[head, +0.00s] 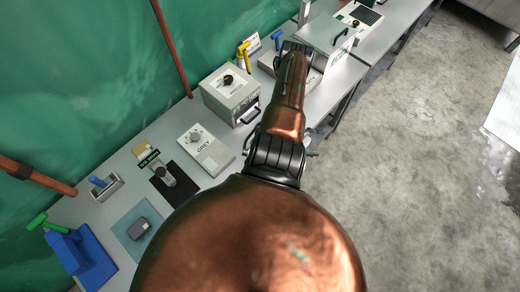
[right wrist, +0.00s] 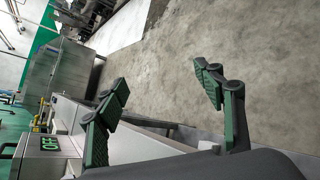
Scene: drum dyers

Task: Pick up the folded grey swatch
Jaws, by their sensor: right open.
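A small dark-grey folded piece (head: 138,229), which looks like the grey swatch, lies on a blue-grey mat (head: 126,246) at the near left end of the bench in the head view. My right gripper (head: 311,142) is mostly hidden behind my copper forearm; only its green fingertips show by the bench's front edge, well to the right of the swatch. In the right wrist view the right gripper (right wrist: 167,88) is open and empty, its green-padded fingers wide apart with floor behind. The swatch is not in that view. My left gripper is in neither view.
A grey box (head: 230,94) stands farther along. Open concrete floor (head: 410,180) lies right of the bench.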

